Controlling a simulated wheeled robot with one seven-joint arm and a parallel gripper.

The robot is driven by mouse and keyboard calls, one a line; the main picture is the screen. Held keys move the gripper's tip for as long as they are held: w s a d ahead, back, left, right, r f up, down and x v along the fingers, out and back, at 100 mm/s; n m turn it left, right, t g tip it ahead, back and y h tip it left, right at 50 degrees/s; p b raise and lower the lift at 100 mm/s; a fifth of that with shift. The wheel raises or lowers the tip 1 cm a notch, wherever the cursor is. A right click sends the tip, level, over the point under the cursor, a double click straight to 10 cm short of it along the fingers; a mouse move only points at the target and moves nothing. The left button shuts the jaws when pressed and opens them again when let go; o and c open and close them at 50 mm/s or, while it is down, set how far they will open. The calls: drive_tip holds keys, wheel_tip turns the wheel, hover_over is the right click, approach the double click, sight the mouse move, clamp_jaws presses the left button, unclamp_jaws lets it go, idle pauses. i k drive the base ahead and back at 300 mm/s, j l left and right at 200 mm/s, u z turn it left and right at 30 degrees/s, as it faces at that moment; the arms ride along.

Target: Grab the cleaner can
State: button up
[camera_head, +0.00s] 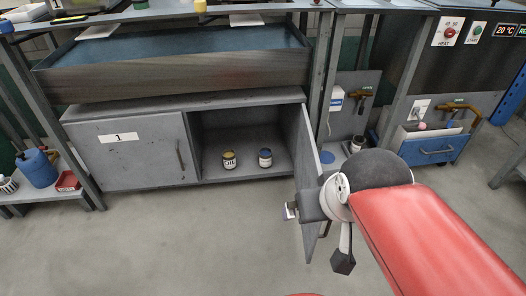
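Two small cans stand inside the open right half of the grey cabinet (130,170). The left can (229,160) has a yellowish top and a label that seems to read "OIL". The right can (265,158) is blue and white; its label is too small to read, so I cannot confirm which is the cleaner can. My gripper (291,211) seems to be at the outer edge of the open cabinet door (308,150), right of and nearer than both cans. Its fingers are too small and overlapped to show whether they are open or touching the door. It is apart from both cans.
The open door stands out toward me, right of the cans. The left cabinet door, labelled 1, is closed. A blue jug (37,168) and red box (67,181) sit on a low shelf at left. A blue bin (432,150) stands at right. The floor ahead is clear.

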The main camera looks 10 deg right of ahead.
sight(265, 153)
drive_tip(key=i+j, duration=0.85)
drive_tip(key=i+j+z, duration=0.15)
drive_tip(key=i+j, duration=0.65)
